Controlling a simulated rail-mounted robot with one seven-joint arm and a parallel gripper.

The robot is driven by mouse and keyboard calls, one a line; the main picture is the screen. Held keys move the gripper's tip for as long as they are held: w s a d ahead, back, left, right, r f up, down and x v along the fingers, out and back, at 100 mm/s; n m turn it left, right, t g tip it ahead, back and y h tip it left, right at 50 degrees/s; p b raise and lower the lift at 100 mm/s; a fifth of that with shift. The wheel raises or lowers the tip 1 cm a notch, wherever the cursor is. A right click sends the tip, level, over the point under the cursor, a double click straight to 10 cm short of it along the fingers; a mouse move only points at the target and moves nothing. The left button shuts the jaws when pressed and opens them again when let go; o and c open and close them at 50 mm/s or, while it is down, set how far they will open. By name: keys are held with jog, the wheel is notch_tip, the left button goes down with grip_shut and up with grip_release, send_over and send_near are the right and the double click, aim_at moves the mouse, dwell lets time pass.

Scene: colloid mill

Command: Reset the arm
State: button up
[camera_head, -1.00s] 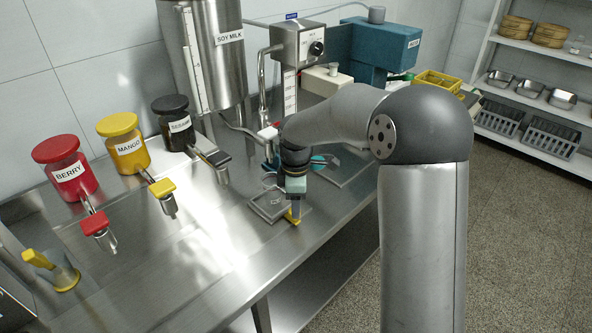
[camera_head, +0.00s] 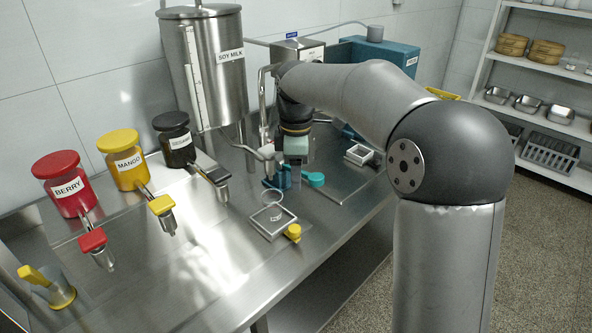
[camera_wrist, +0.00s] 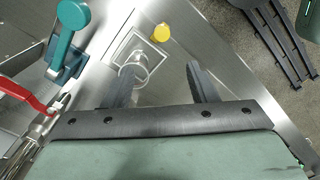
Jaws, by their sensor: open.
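My gripper (camera_wrist: 165,85) is open and empty in the wrist view, its two dark fingers apart with the steel table showing between them. In the head view my gripper (camera_head: 294,170) hangs above the table, below my bent arm, and its fingertips are hard to make out. A yellow knob (camera_wrist: 161,33) sits at the tray's edge. The tray also shows in the head view (camera_head: 268,236).
Red berry (camera_head: 66,186), yellow mango (camera_head: 124,160) and dark sesame (camera_head: 175,140) dispensers line the wall. A soy milk tank (camera_head: 205,75) stands behind. A teal lever (camera_wrist: 72,20) and a red handle (camera_wrist: 25,95) lie left of the fingers in the wrist view.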

jog(key=s+d+f+m, duration=0.3)
jog(key=s+m, duration=0.2)
jog(key=s, duration=0.4)
jog(key=s+d+f+m, duration=0.3)
jog(key=s+m, duration=0.3)
jog(key=s, duration=0.4)
jog(key=s+d+f+m, duration=0.3)
jog(key=s+f+m, duration=0.1)
jog(key=s, duration=0.6)
jog(key=shift+m, duration=0.9)
